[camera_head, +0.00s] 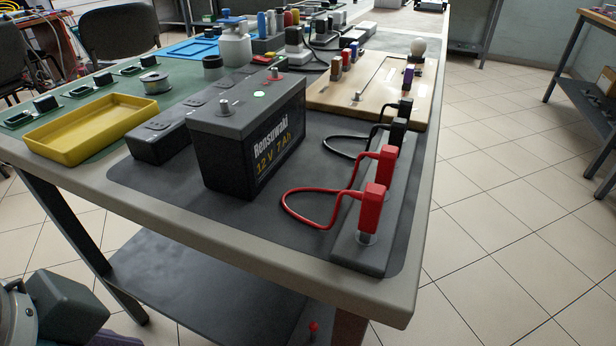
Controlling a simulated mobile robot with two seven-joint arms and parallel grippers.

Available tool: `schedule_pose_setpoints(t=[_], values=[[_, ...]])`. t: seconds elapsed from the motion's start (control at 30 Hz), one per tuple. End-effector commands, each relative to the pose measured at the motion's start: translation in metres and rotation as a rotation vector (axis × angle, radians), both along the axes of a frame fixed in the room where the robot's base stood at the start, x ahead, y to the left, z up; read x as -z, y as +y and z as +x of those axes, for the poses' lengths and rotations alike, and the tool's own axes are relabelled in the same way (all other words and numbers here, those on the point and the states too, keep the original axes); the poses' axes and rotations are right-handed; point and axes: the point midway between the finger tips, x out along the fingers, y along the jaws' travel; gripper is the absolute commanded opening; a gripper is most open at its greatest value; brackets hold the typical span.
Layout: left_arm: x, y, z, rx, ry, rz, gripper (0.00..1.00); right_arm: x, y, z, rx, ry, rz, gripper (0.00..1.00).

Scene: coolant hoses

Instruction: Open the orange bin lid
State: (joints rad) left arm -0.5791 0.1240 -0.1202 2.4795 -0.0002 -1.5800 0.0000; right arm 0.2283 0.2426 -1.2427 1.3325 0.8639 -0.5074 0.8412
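I see no orange bin and no orange lid in the head view. Neither of my grippers shows clearly. Grey rounded and blocky parts stand in the lower left corner, cut off by the frame edge; they may be part of my own arm, but no fingertips show there.
A workbench (290,275) fills the middle. It holds a black battery (225,155), a yellow tray (90,130), red clamps (375,205) on a dark rail and a wooden board (325,95). Tiled floor (510,220) lies clear at the right, before another table (590,90). Chairs (120,35) stand back left.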

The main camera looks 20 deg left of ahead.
Motion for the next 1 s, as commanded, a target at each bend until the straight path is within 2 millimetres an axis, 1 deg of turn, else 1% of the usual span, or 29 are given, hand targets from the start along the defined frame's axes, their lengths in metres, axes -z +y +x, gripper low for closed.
schedule_pose_setpoints(t=[0.47,0.5,0.73,0.77,1.0], values=[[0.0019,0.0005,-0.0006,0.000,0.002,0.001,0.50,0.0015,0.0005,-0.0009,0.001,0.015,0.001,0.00],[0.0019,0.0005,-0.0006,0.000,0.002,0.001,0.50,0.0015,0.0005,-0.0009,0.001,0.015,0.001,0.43],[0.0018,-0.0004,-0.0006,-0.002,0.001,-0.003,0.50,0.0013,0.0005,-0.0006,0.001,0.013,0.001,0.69],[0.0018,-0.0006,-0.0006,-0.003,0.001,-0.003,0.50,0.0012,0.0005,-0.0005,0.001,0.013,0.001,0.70],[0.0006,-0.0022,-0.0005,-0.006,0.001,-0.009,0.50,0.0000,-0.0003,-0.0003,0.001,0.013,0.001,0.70]])
